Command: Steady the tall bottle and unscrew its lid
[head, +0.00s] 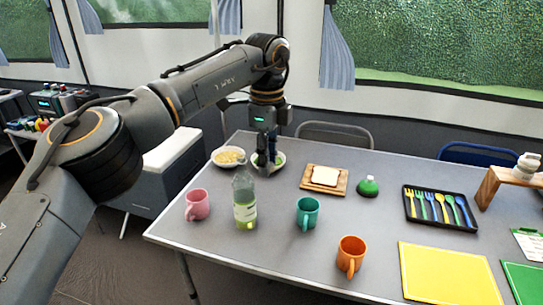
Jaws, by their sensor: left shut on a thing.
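The tall bottle (245,212) stands upright near the table's left front part. It is clear, with a pale label and yellow-green liquid low inside. I cannot make out whether a lid sits on its top. My left gripper (267,157) points down behind the bottle and a little to its right, apart from it. Its fingertips are at a bowl with green contents (280,158). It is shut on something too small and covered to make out. My right gripper is not in view.
A pink mug (197,204), a teal mug (307,213) and an orange mug (350,257) stand around the bottle.

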